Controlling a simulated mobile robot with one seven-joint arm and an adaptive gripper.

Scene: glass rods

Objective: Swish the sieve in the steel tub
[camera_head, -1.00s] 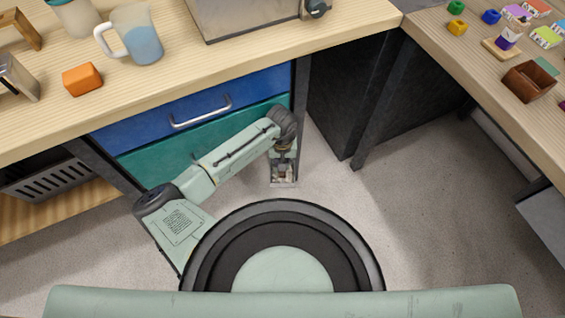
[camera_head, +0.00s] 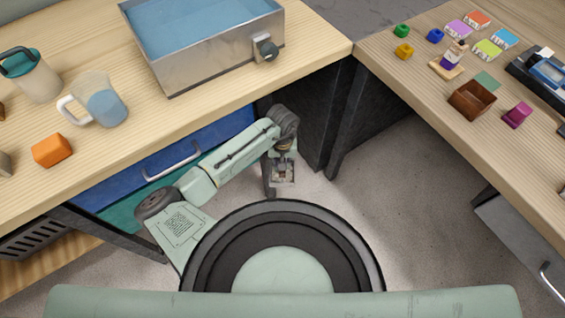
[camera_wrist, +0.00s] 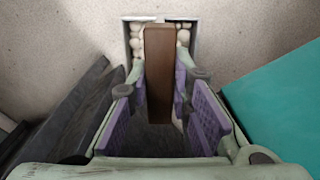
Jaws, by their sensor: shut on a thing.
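The steel tub (camera_head: 200,65) stands on the wooden bench at the upper middle of the head view, with blue liquid inside and a dark knob on its front. My gripper (camera_wrist: 160,88) is shut on the brown handle of the sieve (camera_wrist: 160,50) in the wrist view. The sieve's square metal frame shows beyond the handle, with pale rounded bits in it, partly hidden by the handle. In the head view my gripper (camera_head: 284,158) points down with the sieve (camera_head: 283,177) over the floor, below bench height, in front of the bench and apart from the tub.
A mug of blue liquid (camera_head: 103,103), a lidded jug (camera_head: 38,80) and an orange block (camera_head: 52,150) stand left of the tub. The right bench holds a brown box (camera_head: 472,99) and small coloured items. The bench edge and blue drawer (camera_head: 160,160) lie near my arm.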

